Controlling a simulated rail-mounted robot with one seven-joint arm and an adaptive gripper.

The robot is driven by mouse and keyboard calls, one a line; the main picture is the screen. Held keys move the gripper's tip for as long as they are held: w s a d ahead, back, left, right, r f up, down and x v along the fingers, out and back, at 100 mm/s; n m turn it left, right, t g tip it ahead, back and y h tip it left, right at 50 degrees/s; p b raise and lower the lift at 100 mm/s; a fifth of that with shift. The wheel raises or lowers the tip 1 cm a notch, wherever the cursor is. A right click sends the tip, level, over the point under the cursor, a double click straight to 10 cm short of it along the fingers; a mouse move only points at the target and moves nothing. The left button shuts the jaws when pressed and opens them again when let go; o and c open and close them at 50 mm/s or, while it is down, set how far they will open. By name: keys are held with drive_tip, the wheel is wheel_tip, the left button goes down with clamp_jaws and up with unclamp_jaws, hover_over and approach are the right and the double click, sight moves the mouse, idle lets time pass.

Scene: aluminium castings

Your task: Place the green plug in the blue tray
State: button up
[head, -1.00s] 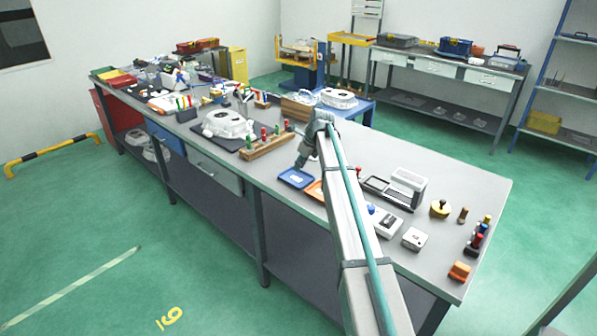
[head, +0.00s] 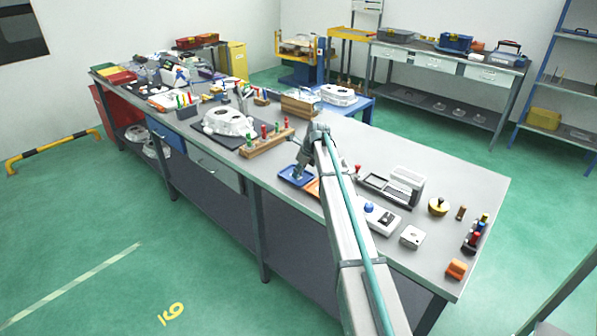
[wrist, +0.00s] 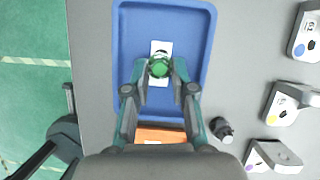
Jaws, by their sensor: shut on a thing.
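The green plug (wrist: 159,67) is between the fingertips of my gripper (wrist: 159,70) in the wrist view, and the gripper is shut on it. The blue tray (wrist: 196,15) lies directly under them, with a white label (wrist: 162,47) on its floor. I cannot tell whether the plug touches the tray floor. In the head view my gripper (head: 299,172) is over the blue tray (head: 284,176) near the front edge of the bench, and the plug cannot be made out there.
An orange tray (wrist: 160,136) is beside the blue one. The bench edge is close on the left. A wooden rack of plugs (head: 266,143) stands behind the tray.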

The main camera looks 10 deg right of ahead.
drive_tip(key=o, duration=0.7)
drive_tip(key=b+v, duration=0.2)
drive_tip(key=v, duration=1)
drive_tip(key=shift+r, duration=0.15)
